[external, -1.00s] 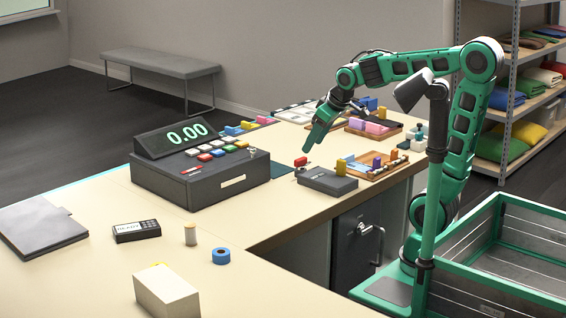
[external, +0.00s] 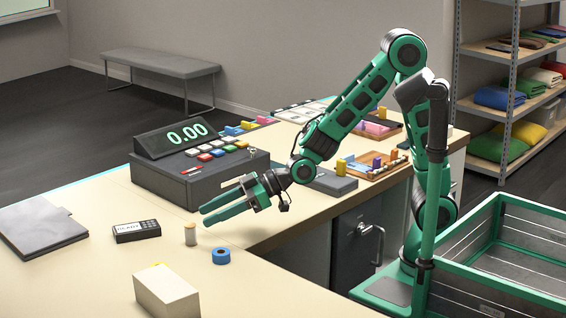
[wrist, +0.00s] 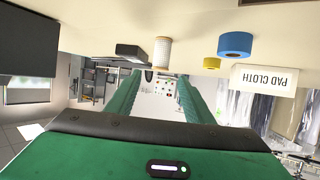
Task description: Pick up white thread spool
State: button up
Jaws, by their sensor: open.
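The white thread spool (external: 190,234) stands upright on the cream counter, with tan ends. It also shows in the wrist view (wrist: 163,52), where the picture is upside down, beyond and between the two finger lines. My gripper (external: 203,215) is open and empty, with its green fingers stretched to the left, roughly level. In the external view the fingertips are just right of and above the spool, apart from it. In the wrist view the fingers (wrist: 160,80) have nothing between them.
A blue tape roll (external: 221,256) lies right of the spool, and a white box (external: 167,292) stands in front. A black handheld device (external: 137,231) is to the left. The cash register (external: 200,180) stands behind. The counter's inner edge is to the right.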

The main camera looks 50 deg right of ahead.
aim_at(178, 245)
jog(key=shift+a+f, duration=0.1)
jog(key=shift+f, duration=0.8)
jog(key=x, duration=1)
jog(key=shift+w+a+f, duration=0.1)
jog(key=shift+w+f, duration=0.1)
jog(key=shift+w, duration=0.1)
jog(key=c, duration=1.1)
